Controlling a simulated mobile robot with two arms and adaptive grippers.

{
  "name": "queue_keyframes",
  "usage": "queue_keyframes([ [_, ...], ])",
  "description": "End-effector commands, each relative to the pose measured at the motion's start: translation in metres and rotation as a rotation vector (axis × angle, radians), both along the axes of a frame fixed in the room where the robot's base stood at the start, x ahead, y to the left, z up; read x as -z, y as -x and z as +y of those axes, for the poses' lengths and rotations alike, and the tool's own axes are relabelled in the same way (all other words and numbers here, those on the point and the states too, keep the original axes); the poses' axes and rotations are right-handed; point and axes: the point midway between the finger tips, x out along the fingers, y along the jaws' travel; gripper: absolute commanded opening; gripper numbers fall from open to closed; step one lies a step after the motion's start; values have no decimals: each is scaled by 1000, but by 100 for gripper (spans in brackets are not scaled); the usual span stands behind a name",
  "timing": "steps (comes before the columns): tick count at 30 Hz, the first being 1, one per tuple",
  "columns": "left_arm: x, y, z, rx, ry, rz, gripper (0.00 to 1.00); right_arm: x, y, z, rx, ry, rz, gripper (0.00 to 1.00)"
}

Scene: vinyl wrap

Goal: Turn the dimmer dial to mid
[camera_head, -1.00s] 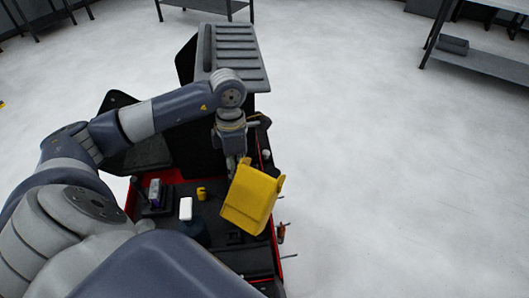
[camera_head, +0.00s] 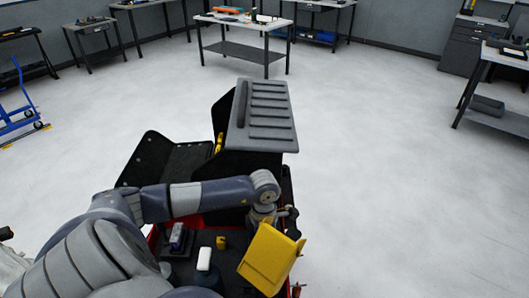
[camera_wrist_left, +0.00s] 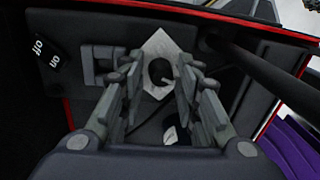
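In the left wrist view a pale diamond-shaped plate (camera_wrist_left: 163,45) with a dark round dial (camera_wrist_left: 158,70) at its middle sits on a dark panel (camera_wrist_left: 70,25). It looks like the dimmer dial, but its setting cannot be read. My left gripper (camera_wrist_left: 160,80) is open, with its two fingers on either side of the dial in the picture. The gap between the fingers looks empty. Whether the fingertips touch the plate cannot be told. In the head view my left gripper (camera_head: 262,216) is over the cart, and the dial is hidden there. My right gripper is not in view.
A switch marked on and off (camera_wrist_left: 45,55) is left of the dial. A dark rod (camera_wrist_left: 265,75) crosses at the right. A yellow box-like piece (camera_head: 270,258) stands close by my left gripper. Open floor (camera_head: 390,170) surrounds the cart; tables stand farther back.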

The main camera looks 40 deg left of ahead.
Motion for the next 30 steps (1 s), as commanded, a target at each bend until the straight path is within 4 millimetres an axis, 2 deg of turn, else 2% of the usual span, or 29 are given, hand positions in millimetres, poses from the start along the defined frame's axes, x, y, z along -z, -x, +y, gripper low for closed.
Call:
queue_keyframes([
  [7,1,0,0,0,0,0,31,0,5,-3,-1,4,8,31],
  [8,1,0,0,0,0,0,26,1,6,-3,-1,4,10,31],
  [11,1,0,0,0,0,0,3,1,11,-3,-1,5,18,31],
  [12,1,0,0,0,0,0,0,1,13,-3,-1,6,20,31],
  [17,1,0,0,4,0,-1,0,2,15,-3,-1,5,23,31],
  [25,5,-2,1,153,-4,-4,0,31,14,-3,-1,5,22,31],
  [30,3,-2,1,240,-4,-3,0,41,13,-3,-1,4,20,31],
])
